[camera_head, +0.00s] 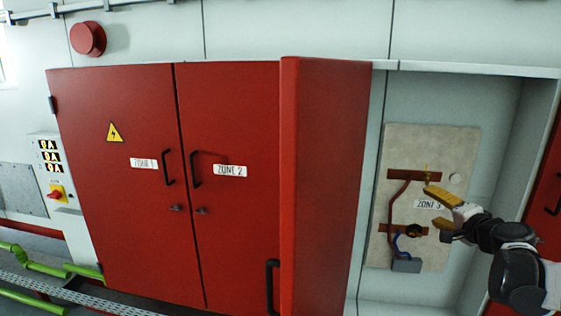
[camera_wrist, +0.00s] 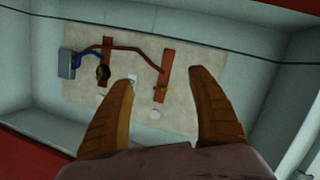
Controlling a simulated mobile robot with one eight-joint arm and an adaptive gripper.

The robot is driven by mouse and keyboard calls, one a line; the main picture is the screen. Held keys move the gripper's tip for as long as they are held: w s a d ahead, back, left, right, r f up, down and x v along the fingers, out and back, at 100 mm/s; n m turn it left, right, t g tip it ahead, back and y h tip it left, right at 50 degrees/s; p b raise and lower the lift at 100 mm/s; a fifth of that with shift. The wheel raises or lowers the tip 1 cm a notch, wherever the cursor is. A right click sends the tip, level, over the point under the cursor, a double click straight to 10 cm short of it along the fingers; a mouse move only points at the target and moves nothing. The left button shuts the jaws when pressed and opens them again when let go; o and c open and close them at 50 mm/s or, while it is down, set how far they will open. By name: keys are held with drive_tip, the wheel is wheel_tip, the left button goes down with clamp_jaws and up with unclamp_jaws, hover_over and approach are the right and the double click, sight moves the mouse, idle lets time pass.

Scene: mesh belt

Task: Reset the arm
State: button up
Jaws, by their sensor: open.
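My arm (camera_head: 520,275) reaches in from the right edge in the head view, in front of the open ZONE 3 cabinet. My gripper (camera_head: 435,202) has yellow-brown fingers and is in front of the beige panel (camera_head: 460,145) inside it. In the wrist view the two fingers (camera_wrist: 162,88) stand wide apart with nothing between them, facing the panel (camera_wrist: 195,50). The panel bears copper-coloured bars (camera_head: 412,175), a dark round knob, a blue wire and a small grey box (camera_head: 406,265). The fingers appear apart from the panel, but the exact distance is unclear.
The open red door (camera_head: 325,180) stands out just left of the compartment. Closed red ZONE 1 (camera_head: 120,200) and ZONE 2 (camera_head: 235,120) doors are further left. A control box (camera_head: 52,165) with a red switch is at far left. The cabinet side wall (camera_head: 530,130) is close right of my arm.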

drive_tip(key=s+a+f+n+g+y, duration=0.15)
drive_tip(key=s+a+n, duration=0.35)
drive_tip(key=a, duration=0.6)
drive_tip(key=s+a+f+n+g+y, duration=0.1)
drive_tip(key=s+a+n+g, duration=0.2)
drive_tip(key=s+a, duration=0.6)
drive_tip(key=s+a+f+n+g+h, duration=0.1)
drive_tip(key=s+a+f+n+g, duration=0.1)
drive_tip(key=s, duration=0.6)
drive_tip(key=s+a+f+n+g+h, duration=0.1)
drive_tip(key=s+a+f+n+g, duration=0.1)
drive_tip(key=s+a+f, duration=0.3)
drive_tip(key=s+n, duration=0.1)
drive_tip(key=s, duration=0.2)
drive_tip(key=shift+f+n, duration=0.2)
drive_tip(key=shift+n, duration=0.2)
